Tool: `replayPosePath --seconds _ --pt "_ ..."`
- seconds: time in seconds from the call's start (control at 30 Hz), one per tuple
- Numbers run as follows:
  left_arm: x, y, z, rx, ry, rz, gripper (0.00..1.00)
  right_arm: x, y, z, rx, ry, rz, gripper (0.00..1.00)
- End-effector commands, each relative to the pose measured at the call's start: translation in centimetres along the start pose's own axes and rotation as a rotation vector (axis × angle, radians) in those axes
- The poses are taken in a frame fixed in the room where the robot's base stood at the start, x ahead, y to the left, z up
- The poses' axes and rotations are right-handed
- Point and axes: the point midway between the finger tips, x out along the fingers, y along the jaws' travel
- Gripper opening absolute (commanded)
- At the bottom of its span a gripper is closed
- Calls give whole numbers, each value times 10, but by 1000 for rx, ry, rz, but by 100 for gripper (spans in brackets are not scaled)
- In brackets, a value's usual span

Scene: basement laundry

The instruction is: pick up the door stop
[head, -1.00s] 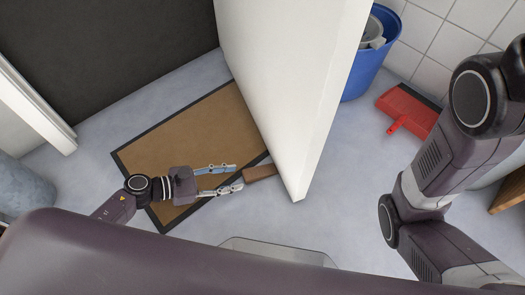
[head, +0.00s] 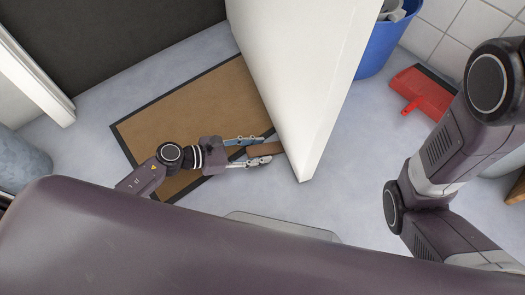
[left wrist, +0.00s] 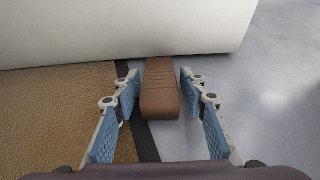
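The door stop (head: 265,149) is a brown wedge on the floor at the foot of the white door (head: 297,75). In the left wrist view the door stop (left wrist: 160,92) points toward me, its far end against or under the door's bottom edge. My left gripper (head: 262,150) is open, with its two fingers on either side of the door stop. In the left wrist view a gap shows between each blue finger pad and the door stop. My right arm shows at the right of the head view, but its gripper is out of view.
A brown mat with a dark border (head: 190,105) lies under my left arm. A blue bucket (head: 378,50) and a red dustpan (head: 418,90) stand beyond the door at the right. Bare floor (head: 340,190) lies right of the door.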

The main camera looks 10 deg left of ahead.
Motion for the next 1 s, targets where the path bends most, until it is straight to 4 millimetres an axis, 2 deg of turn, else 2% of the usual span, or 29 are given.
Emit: replayPosePath --seconds 0.07,0.4,0.67,0.77,0.87,1.0 --pt "0 0 0 0 0 0 39 0 0 0 0 0 0 40" --pt "0 0 0 0 -1 0 5 0 0 0 0 0 0 40" --pt "-4 0 2 0 0 0 5 3 0 1 0 0 0 40" --pt "-14 0 7 -1 1 0 5 9 2 3 0 0 0 40" --pt "-32 1 11 -1 2 2 5 14 3 5 0 -1 -1 40" --pt "-69 0 13 -2 5 0 5 21 4 8 0 0 -1 40"
